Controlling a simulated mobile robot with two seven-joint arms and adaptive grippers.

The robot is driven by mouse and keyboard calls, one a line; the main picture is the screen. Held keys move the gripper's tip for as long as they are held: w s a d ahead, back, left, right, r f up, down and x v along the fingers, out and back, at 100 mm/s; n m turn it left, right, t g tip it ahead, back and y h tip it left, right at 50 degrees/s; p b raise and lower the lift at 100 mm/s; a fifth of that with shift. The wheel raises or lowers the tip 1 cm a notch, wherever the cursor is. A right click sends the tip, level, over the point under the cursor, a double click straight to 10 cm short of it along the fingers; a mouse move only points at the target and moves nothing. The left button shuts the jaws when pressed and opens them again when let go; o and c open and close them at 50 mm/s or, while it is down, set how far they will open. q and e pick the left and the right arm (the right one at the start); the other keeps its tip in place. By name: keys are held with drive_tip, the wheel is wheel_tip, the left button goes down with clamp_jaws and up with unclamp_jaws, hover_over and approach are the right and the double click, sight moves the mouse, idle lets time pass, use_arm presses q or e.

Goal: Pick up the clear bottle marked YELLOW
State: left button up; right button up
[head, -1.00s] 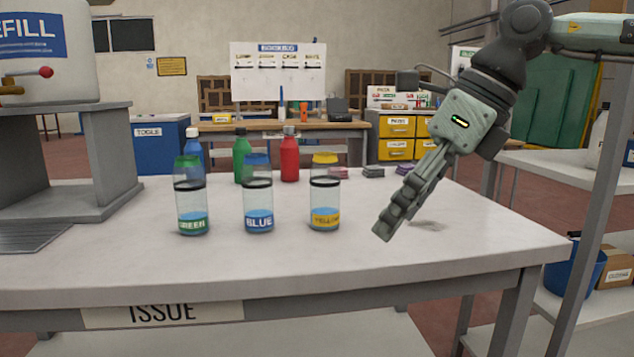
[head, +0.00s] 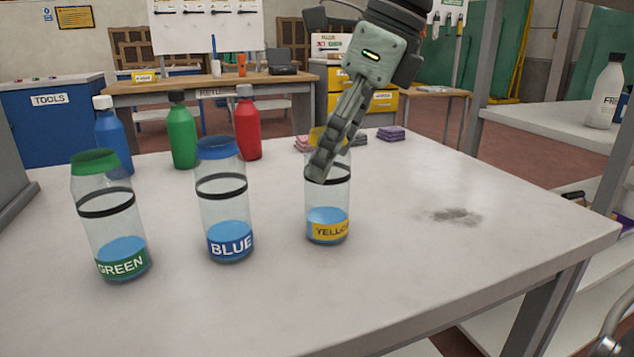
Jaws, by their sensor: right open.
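The clear bottle marked YELLOW (head: 327,226) stands upright on the table, with blue liquid at its bottom, a black band and a yellow cap. My right gripper (head: 319,174) is in front of its upper part and hides much of the cap and neck. The gripper points down and slightly left; it is open, and I cannot tell whether it touches the bottle. The clear bottle marked BLUE (head: 226,212) stands to its left, and the clear bottle marked GREEN (head: 112,225) farther left. My left gripper is not in view.
Blue (head: 113,138), green (head: 183,135) and red (head: 247,128) opaque bottles stand behind the clear ones. Folded cloths (head: 390,134) lie at the table's back edge. The table (head: 400,270) is clear at right except for a dark smudge (head: 455,216). A shelf (head: 545,122) stands at right.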

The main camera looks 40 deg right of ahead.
sight(317, 192)
drive_tip(key=x, duration=0.3)
drive_tip(key=s+x, duration=0.1)
drive_tip(key=x, duration=0.1)
drive_tip(key=shift+w+a+f, duration=0.15)
drive_tip(key=shift+a+f, duration=0.15)
drive_tip(key=shift+f, duration=0.1)
drive_tip(key=shift+w+f, duration=0.15)
drive_tip(key=shift+f, duration=0.1)
drive_tip(key=shift+c, duration=0.5)
drive_tip(key=c, duration=1.2)
